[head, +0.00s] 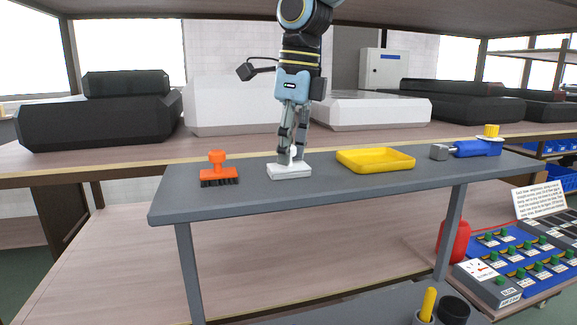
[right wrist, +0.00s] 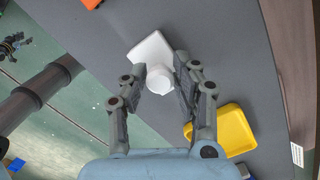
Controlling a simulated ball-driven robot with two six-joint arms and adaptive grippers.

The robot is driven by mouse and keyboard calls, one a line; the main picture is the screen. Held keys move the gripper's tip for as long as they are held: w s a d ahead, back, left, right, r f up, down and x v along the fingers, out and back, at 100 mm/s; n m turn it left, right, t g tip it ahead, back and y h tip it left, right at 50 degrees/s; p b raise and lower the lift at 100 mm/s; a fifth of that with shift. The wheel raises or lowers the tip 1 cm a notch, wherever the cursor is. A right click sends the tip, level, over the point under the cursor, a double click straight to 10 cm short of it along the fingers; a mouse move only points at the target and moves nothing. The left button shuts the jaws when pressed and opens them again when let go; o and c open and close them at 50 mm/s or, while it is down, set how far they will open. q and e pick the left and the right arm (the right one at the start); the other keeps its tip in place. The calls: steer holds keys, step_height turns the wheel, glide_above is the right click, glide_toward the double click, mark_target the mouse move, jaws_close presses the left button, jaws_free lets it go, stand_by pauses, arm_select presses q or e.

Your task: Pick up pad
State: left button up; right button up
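The white pad (head: 289,172) lies flat on the grey cart top (head: 240,204). It has a round white knob on top, and it also shows in the right wrist view (right wrist: 150,49). My right gripper (head: 291,157) points down over the pad. In the right wrist view its fingers (right wrist: 161,68) are apart, one on each side of the knob (right wrist: 160,79), with a small gap visible at the left finger. My left gripper is not in view.
An orange brush (head: 218,172) stands left of the pad. A yellow tray (head: 375,160) lies to its right, with a blue tool with a yellow knob (head: 477,148) farther right. A wooden bench with dark and white boxes runs behind the cart.

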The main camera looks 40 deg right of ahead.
jaws_close()
steer(key=shift+r, duration=0.1)
steer(key=shift+w+r+b, duration=0.1)
steer(key=shift+r+b, duration=0.25)
steer(key=shift+r, duration=0.1)
step_height(320, 180, up, 4)
steer(key=shift+f+p, duration=0.2)
steer(key=shift+p, duration=0.2)
steer(key=s+d+r+b, duration=0.2)
steer(key=s+r+b, duration=0.3)
steer(key=s, duration=0.6)
steer(key=shift+s+d+r, duration=0.25)
steer(key=shift+d+r, duration=0.05)
steer(key=shift+r, duration=0.4)
